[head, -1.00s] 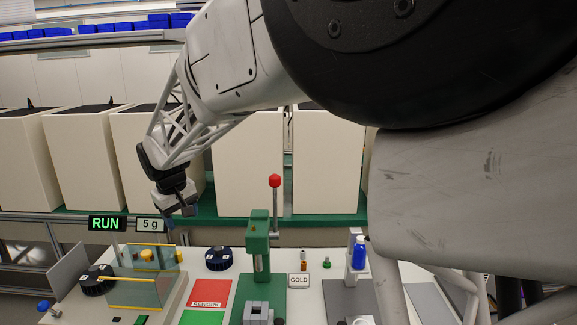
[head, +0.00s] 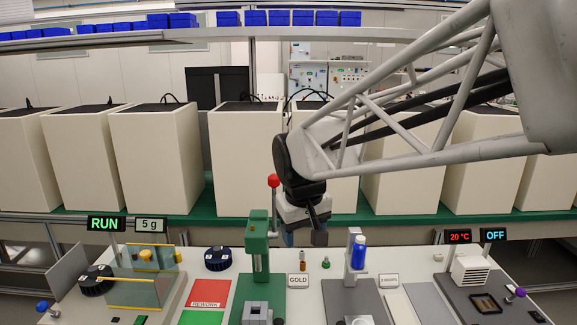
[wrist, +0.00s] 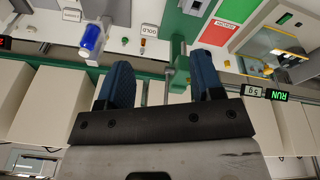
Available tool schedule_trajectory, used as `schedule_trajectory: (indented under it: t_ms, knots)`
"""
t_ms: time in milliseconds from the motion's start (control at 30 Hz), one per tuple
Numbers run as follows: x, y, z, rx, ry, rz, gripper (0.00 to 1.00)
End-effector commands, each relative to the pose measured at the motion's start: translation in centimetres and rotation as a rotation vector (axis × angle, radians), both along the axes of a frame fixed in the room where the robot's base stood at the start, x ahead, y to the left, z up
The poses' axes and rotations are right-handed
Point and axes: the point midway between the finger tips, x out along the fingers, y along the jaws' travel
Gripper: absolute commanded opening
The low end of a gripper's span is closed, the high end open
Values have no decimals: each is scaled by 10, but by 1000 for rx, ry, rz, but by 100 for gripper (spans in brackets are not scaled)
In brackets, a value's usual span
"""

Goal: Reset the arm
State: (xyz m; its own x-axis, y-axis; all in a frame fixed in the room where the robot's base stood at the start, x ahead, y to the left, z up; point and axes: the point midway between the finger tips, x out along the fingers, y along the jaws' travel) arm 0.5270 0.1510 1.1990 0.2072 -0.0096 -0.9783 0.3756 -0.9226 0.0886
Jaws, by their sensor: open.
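My gripper (head: 304,240) hangs in front of the cabinet row, above the back edge of the workbench, just right of the green press with the red knob. It is open and empty. In the wrist view its two blue fingers (wrist: 162,85) stand wide apart, with the green press post (wrist: 180,68) visible between and beyond them. My arm reaches in from the upper right of the head view.
Below are the green press (head: 259,245), a stand with a blue bottle (head: 358,252), a glass-walled scale (head: 140,277) under a RUN display and a red REWORK mat (head: 208,291). A heater unit (head: 470,270) stands right. White cabinets (head: 245,155) line the back.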

Motion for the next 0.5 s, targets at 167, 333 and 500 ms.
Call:
schedule_trajectory:
  t_ms: [167,333,500]
  knots:
    - [-39,-43,-3,19,-4,-81,60]
    - [-76,-76,-10,34,-10,-152,60]
    - [-115,-105,-21,51,-14,-225,60]
